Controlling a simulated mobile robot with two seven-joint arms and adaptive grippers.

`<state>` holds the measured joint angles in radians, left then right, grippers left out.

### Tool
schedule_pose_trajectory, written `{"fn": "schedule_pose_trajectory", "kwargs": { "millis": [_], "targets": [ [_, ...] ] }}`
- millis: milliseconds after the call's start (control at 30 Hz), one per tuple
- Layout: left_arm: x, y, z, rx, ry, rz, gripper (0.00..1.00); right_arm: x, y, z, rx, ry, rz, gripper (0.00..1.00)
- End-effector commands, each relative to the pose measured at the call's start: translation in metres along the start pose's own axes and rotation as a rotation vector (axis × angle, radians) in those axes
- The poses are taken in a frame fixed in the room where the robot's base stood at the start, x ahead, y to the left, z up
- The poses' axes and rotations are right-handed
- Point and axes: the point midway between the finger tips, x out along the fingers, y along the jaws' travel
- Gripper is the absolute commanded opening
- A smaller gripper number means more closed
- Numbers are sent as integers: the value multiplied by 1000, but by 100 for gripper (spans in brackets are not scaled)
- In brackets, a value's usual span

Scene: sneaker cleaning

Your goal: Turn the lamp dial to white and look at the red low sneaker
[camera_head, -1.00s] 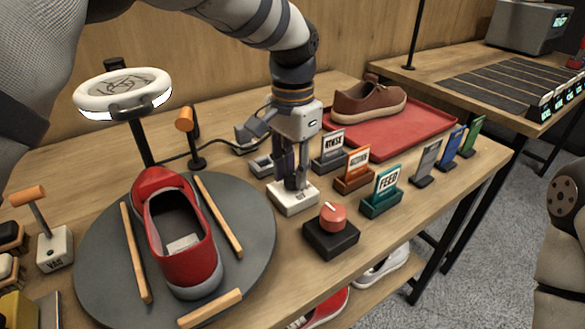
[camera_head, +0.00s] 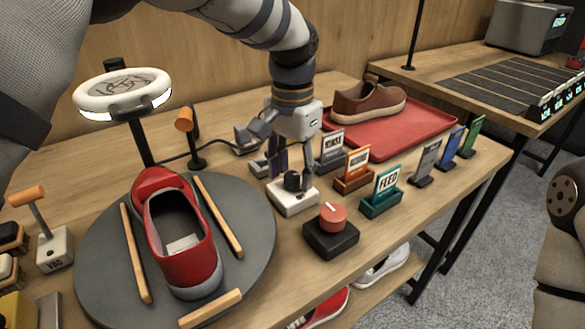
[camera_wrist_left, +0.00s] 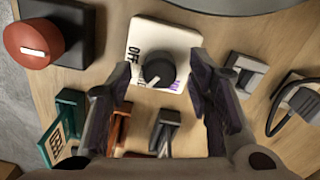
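The lamp dial (camera_wrist_left: 157,70) is a black knob on a white base plate (camera_head: 293,204); it also shows in the head view (camera_head: 292,181). In the left wrist view its pale pointer mark points down and slightly left. "OFF" is readable on the left, a purple label sits at lower right, and lettering below the knob is too small to read. My left gripper (camera_head: 292,180) is open above the plate, its fingers apart on either side of the knob. The red low sneaker (camera_head: 183,240) rests on the round grey turntable (camera_head: 105,275) beneath the ring lamp (camera_head: 122,92), which is lit white.
A red dial on a black box (camera_head: 331,239) stands in front of the lamp dial. Several card holders, including a green "FEED" one (camera_head: 382,194), stand to the right. A brown shoe (camera_head: 367,101) lies on a red tray (camera_head: 425,125) behind. Wooden rods lie on the turntable.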

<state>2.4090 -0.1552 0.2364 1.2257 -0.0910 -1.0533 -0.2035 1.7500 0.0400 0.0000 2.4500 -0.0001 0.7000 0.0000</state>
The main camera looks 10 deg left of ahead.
Motion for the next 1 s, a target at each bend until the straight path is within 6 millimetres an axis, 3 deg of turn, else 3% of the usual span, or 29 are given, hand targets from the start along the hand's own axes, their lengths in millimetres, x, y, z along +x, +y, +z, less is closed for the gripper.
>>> {"fn": "schedule_pose_trajectory", "kwargs": {
  "millis": [167,267,500,700,1000],
  "targets": [
    [-1,0,0,0,1,0,46,0,0,0,0,0,0,40],
    [-12,0,-1,0,3,-1,46,0,0,0,0,0,0,40],
    [-76,0,-1,0,6,-1,46,0,0,0,0,1,0,40],
    [-113,0,-1,0,2,0,46,0,0,0,0,0,0,40],
    [-120,0,0,0,-1,1,46,0,0,0,0,0,0,40]
  ]
}}
